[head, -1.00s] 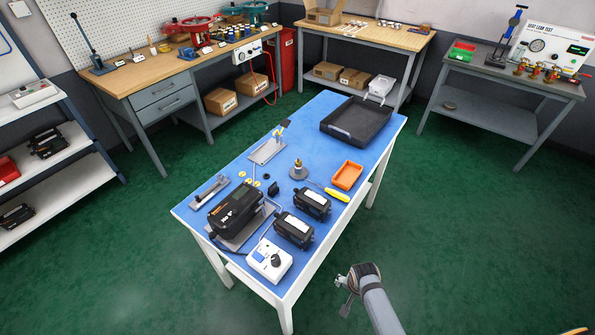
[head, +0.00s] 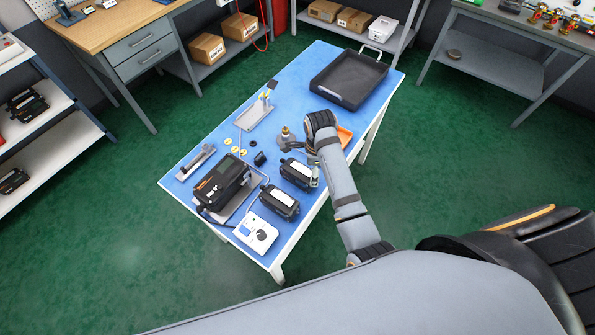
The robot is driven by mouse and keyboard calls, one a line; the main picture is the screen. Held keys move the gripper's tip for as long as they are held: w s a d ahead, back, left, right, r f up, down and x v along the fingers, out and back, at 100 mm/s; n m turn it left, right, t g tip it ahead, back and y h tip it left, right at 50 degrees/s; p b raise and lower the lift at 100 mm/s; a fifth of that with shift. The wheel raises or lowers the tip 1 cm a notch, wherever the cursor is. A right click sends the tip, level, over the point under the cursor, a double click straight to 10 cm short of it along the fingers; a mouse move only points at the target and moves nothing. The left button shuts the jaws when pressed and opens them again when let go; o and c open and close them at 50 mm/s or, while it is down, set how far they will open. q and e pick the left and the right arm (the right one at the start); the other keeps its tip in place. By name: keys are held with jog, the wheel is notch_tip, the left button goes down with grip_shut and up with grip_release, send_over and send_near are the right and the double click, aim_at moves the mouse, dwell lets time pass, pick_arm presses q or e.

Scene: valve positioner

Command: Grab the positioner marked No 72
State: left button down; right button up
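Two small black positioners with white labels lie on the blue-topped table, the nearer one (head: 280,201) and the farther one (head: 296,173). A larger black positioner (head: 220,184) with orange markings sits left of them on a grey plate. The labels are too small to read, so I cannot tell which is No 72. My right arm reaches over the table from the lower right. Its gripper (head: 297,148) is around the farther small positioner's far side, partly hidden by the wrist; I cannot tell its opening. My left gripper is out of view.
The table also holds a white control box (head: 256,234), a black tray (head: 349,79), a brass fitting on a round base (head: 285,134) and a metal bracket stand (head: 254,112). Green floor is clear left of the table.

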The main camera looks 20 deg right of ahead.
aim_at(299, 169)
jog(key=w+a+m, duration=0.1)
jog(key=w+a+r+m, duration=0.1)
jog(key=m, duration=0.1)
jog(key=w+a+r+m, duration=0.1)
jog(key=w+m, duration=0.1)
jog(key=shift+a+g, duration=0.1)
jog(key=shift+g, duration=0.2)
jog(key=shift+w+a+r+m, duration=0.15)
jog(key=shift+w+a+m, duration=0.2)
jog(key=shift+m, duration=0.45)
notch_tip(299, 169, down, 4)
jog(key=shift+s+d+f+p, duration=0.1)
jog(key=shift+s+f+p, duration=0.05)
jog(key=shift+p, duration=0.3)
jog(key=shift+f, duration=0.5)
jog(key=f, duration=0.1)
jog(key=f+p, duration=0.1)
jog(key=f, duration=0.2)
jog(key=shift+s+f, duration=0.1)
jog(key=shift+s, duration=0.25)
jog(key=shift+f, duration=0.55)
jog(key=shift+r, duration=0.1)
grip_shut()
